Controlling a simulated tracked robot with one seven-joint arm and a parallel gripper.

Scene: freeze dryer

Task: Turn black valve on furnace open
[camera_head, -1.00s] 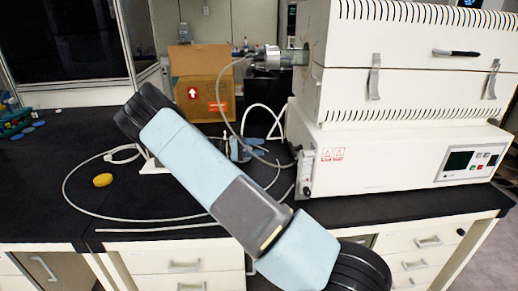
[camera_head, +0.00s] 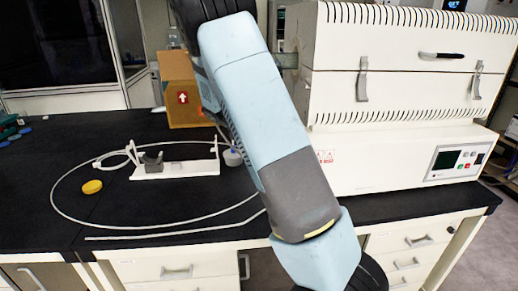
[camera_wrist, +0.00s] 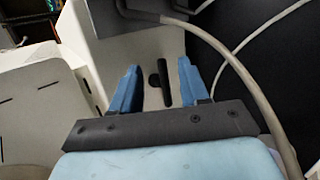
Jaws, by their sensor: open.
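The furnace (camera_head: 392,105) is a large white box on the right of the bench in the head view. In the wrist view, the black valve (camera_wrist: 165,82) is a dark upright bar with a small round part beside it, on a pale panel. My gripper (camera_wrist: 158,66) is open, with its two blue fingers on either side of the valve as seen in this view. I see no contact, and cannot tell how far the fingertips are from it. In the head view my arm covers the furnace's left side, hiding the valve and gripper.
A thick grey hose (camera_wrist: 230,62) curves close by the right finger. In the head view, a white stand (camera_head: 175,170), a looped pale tube (camera_head: 60,205) and a yellow object (camera_head: 92,187) lie on the black bench (camera_head: 45,165). A cardboard box (camera_head: 180,88) stands behind.

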